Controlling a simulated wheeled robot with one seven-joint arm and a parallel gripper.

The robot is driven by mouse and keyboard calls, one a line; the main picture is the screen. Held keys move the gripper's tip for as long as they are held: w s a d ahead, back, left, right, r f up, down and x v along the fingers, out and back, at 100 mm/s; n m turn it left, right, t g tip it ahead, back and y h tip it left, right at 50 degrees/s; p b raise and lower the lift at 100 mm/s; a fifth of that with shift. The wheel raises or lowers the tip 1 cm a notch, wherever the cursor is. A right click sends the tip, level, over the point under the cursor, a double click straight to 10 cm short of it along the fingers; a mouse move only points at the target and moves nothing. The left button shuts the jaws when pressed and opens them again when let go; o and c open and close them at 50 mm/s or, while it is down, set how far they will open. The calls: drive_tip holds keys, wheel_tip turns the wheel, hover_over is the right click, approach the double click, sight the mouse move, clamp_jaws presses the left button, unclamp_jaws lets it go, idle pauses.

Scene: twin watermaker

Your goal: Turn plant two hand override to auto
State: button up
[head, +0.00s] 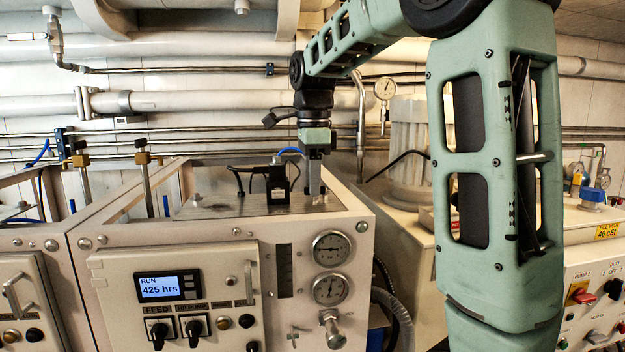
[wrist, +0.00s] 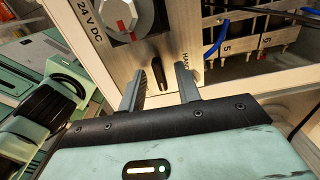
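In the wrist view a small dark lever (wrist: 157,71) stands on a pale panel, next to lettering that starts with "HAN". The rest of that label is hidden behind my right finger. The fingers of my gripper (wrist: 158,82) are apart, one on each side of the lever, with nothing clearly held. I cannot tell whether either finger touches it. In the head view my gripper (head: 316,190) points down over the top of the middle cabinet (head: 222,240), right of a small black box (head: 278,184). The lever cannot be made out there.
A white rotary switch with a red mark (wrist: 124,22) sits close to the lever, by a "24 V DC" label (wrist: 90,12). An open bay with terminals and a blue wire (wrist: 215,38) lies to the right. Two gauges (head: 331,249) are on the cabinet front.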

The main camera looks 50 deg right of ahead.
wheel_tip(320, 180, up, 17)
drive_tip(key=b, duration=0.1)
drive_tip(key=shift+r, duration=0.2)
idle(0.5)
drive_tip(key=shift+s, duration=0.1)
idle(0.5)
